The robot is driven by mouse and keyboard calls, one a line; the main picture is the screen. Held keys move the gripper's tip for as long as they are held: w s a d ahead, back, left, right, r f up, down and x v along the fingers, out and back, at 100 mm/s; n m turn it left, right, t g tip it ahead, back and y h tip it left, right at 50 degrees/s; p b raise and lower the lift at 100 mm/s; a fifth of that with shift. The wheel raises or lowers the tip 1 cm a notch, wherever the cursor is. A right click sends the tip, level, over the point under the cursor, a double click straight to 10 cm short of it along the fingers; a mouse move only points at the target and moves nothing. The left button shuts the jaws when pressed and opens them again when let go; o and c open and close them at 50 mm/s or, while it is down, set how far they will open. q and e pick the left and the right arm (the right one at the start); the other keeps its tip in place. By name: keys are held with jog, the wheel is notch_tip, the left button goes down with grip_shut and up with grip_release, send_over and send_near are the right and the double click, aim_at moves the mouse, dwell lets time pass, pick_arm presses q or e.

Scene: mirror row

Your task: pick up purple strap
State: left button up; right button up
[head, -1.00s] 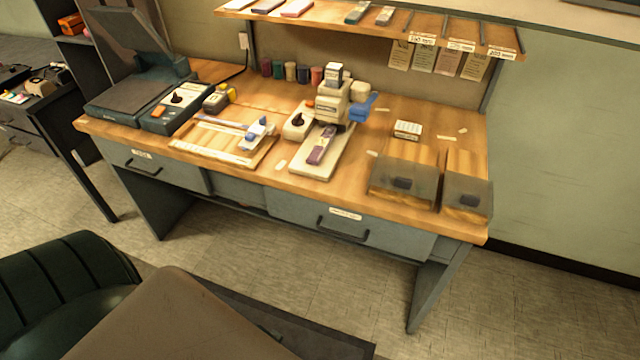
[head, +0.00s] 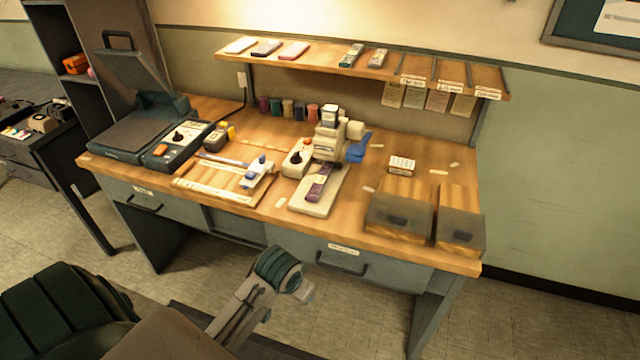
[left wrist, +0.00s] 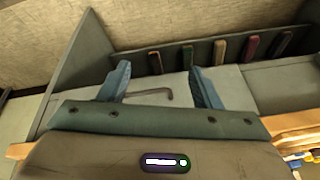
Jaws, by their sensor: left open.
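In the head view a purple strap (head: 320,187) lies lengthwise on the pale base plate (head: 310,208) of a small bench press (head: 330,145). My right gripper is not in view.
A shelf (head: 330,68) hangs above the back. The floor before the drawers has some clear room.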

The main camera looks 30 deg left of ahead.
pick_arm(q)
jog(key=shift+n, duration=0.8)
jog(key=w+a+r, duration=0.2)
jog(key=w+r, duration=0.1)
jog(key=w, duration=0.3)
jog(key=w+a+r, duration=0.2)
jog(key=w+r, duration=0.1)
jog(key=w, duration=0.2)
jog(key=w+a+r, duration=0.2)
jog(key=w, duration=0.4)
jog(key=shift+w+a+r, duration=0.3)
jog(key=shift+r, duration=0.1)
jog(key=n, duration=0.1)
send_near(319, 180)
jog(key=p+x, duration=0.1)
jog(key=x, duration=0.1)
jog(key=shift+w+d+f, duration=0.1)
jog(key=shift+d+f, duration=0.05)
jog(key=shift+f, duration=0.15)
jog(key=shift+w+f+p, duration=0.15)
jog(key=shift+f+p, duration=0.15)
jog(key=shift+f, duration=0.3)
jog(key=p+x, duration=0.1)
jog(key=x, duration=0.3)
jog(key=shift+f, duration=0.15)
jog(key=c, duration=1.1)
